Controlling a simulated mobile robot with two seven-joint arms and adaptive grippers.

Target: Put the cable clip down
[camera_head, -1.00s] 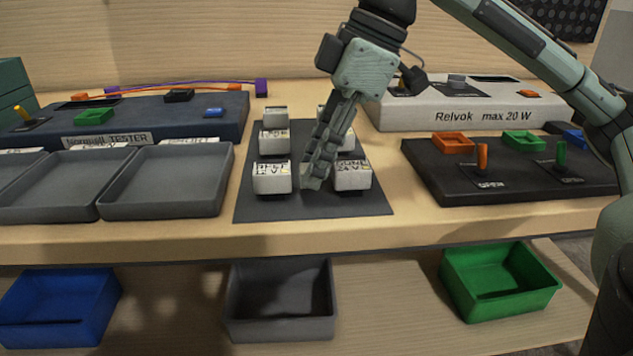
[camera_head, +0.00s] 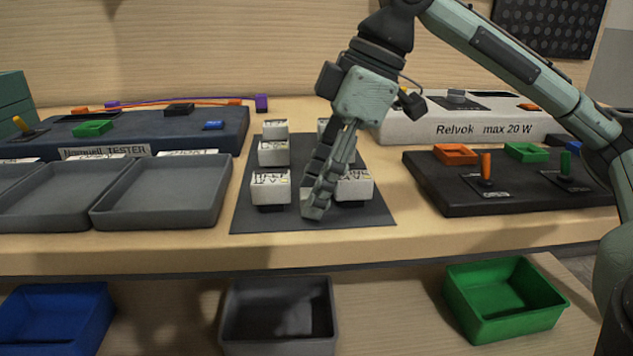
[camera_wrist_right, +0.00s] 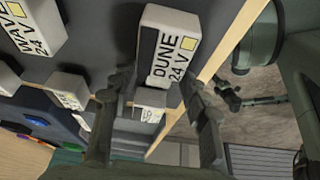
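My right gripper (camera_head: 318,205) points down over the dark mat (camera_head: 250,220), just left of the front right white block, the one marked DUNE 24 V (camera_head: 357,186). It hides that block's left part. In the right wrist view the two fingers of my right gripper (camera_wrist_right: 155,115) stand apart, with the DUNE block (camera_wrist_right: 173,50) showing beyond and between them. I see no cable clip that I can make out in either view, and nothing clearly held between the fingers. My left gripper is not in view.
Other white blocks (camera_head: 271,187) stand on the mat. Grey trays (camera_head: 163,190) lie left; a black switch panel (camera_head: 420,175) lies right. A tester with cables (camera_head: 228,130) is behind left. Blue, grey and green bins (camera_head: 505,300) stand below the table edge.

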